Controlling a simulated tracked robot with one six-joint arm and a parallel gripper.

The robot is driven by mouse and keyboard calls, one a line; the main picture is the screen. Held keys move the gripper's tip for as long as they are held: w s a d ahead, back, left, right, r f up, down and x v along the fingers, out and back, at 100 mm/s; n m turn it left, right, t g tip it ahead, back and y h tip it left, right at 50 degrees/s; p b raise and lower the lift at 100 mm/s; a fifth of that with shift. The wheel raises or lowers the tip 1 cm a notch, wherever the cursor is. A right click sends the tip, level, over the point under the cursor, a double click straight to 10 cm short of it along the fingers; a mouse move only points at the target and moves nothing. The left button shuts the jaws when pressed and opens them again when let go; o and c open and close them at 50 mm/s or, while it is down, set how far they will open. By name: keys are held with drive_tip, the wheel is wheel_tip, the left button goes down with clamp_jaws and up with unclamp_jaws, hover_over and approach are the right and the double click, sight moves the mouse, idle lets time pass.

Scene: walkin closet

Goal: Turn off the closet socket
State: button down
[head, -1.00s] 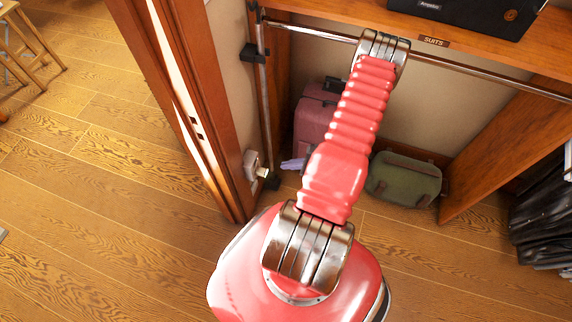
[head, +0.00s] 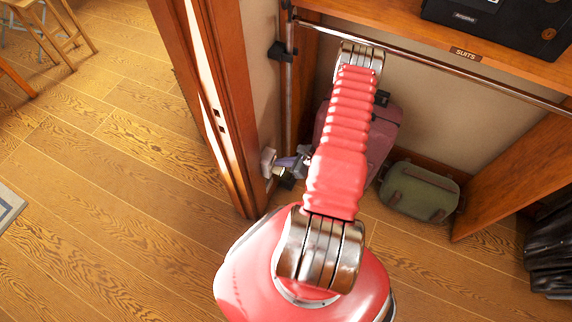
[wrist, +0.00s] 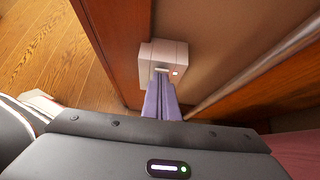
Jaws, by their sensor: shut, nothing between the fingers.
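The closet socket (wrist: 165,52) is a white box low on the wall beside the wooden door frame. In the wrist view its front has a slot-like part at the fingertips and a small reddish-lit spot to their right. In the head view the socket (head: 268,162) is small, left of my arm. My gripper (wrist: 161,78) has two lavender fingers, shut together and empty, pointing at the socket's front. The tips overlap its lower front; I cannot tell whether they touch. In the head view my gripper (head: 296,161) is just right of the socket, partly hidden by my arm.
The wooden door frame (head: 228,130) stands left of the socket. A metal rail post (head: 290,90) rises close on its right. A maroon suitcase (head: 383,135) and a green bag (head: 420,190) lie under the shelf. Open wooden floor (head: 110,200) is at left.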

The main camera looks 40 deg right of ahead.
drive_tip(key=shift+w, duration=0.1)
idle(0.3)
drive_tip(key=shift+w+a, duration=0.1)
drive_tip(key=shift+a, duration=0.05)
drive_tip(key=shift+r, duration=0.85)
